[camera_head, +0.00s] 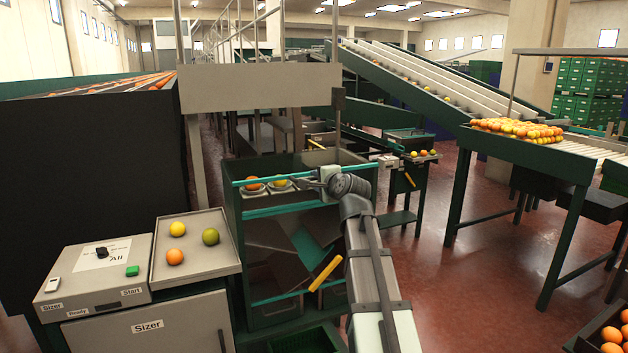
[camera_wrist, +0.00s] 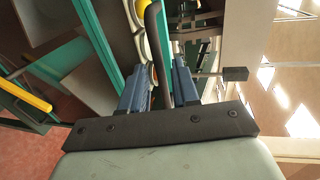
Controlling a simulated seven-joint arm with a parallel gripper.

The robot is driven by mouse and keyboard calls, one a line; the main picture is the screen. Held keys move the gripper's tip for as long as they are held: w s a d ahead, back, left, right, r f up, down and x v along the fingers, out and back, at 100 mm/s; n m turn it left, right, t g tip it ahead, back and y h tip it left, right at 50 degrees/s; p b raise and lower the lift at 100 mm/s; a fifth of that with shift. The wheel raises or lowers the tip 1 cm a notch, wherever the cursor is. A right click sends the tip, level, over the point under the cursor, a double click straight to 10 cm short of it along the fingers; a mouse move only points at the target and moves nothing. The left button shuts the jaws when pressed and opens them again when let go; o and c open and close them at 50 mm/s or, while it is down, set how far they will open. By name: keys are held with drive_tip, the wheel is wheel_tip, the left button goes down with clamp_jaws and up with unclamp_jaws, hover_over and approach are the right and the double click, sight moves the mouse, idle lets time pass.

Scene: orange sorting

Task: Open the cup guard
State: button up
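The cup guard appears to be the teal rail frame (camera_head: 262,180) across the top of the green stand in the head view. Two cups with an orange (camera_head: 254,187) and a yellow fruit (camera_head: 280,184) sit behind its upper rail. My gripper (camera_head: 318,177) is at the right end of this rail. In the wrist view my gripper's blue-grey fingers (camera_wrist: 160,88) stand apart, with a dark curved bar (camera_wrist: 156,40) passing between them. The teal rail (camera_wrist: 104,42) runs beside that bar. I cannot tell whether the fingers touch the bar. The fingertips are hidden in the head view.
A yellow handle (camera_head: 325,273) sticks out low on the stand, left of my arm. The sizer control box (camera_head: 95,275) and a tray (camera_head: 196,283) with three fruits are at the left. A grey post plate (camera_head: 258,87) stands above. A conveyor (camera_head: 520,150) is at the right.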

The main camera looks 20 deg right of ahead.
sight(315, 179)
drive_tip(key=shift+x, duration=1.65)
clamp_jaws()
